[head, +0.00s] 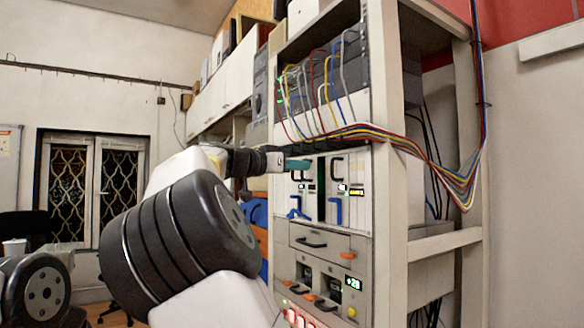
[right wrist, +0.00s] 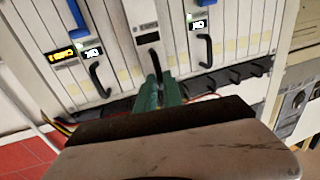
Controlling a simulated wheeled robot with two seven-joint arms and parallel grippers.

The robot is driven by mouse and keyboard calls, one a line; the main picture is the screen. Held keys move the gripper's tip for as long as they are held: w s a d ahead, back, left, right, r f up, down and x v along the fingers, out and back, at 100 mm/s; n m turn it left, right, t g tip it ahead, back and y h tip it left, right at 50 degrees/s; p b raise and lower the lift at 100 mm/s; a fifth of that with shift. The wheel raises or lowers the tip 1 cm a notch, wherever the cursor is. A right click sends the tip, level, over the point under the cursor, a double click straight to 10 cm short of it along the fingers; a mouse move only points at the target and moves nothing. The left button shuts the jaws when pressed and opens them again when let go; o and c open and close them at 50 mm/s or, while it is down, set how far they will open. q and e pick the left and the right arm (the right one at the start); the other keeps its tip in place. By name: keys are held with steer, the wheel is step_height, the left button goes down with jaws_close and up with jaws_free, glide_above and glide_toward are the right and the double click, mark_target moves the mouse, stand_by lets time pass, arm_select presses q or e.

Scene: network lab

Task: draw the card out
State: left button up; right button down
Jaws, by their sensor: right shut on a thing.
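The card (right wrist: 147,28) is a pale, narrow front plate in the rack's row of cards, with a small dark label and a black pull handle (right wrist: 155,62). My right gripper (right wrist: 158,90) has its green fingers closed around the end of this handle. In the head view the right gripper (head: 298,164) reaches the upper part of the card row from the left and hides part of the card. A dark gap runs beside the card. I cannot tell how far the card stands out from its neighbours. My left gripper is out of view.
Neighbouring cards have black handles (right wrist: 100,80), lit displays (right wrist: 200,26) and blue levers (head: 336,210). A cable bundle (head: 375,131) crosses just above the card row. Drawers with handles (head: 312,243) sit below. The rack post (head: 390,220) stands at the right.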

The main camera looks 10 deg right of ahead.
steer(key=a, duration=0.3)
steer(key=shift+s, duration=0.35)
steer(key=c, duration=1.5)
jaws_free()
steer(key=shift+c, duration=0.2)
steer(key=shift+d, duration=0.1)
steer(key=v, duration=0.8)
steer(key=shift+d, duration=0.1)
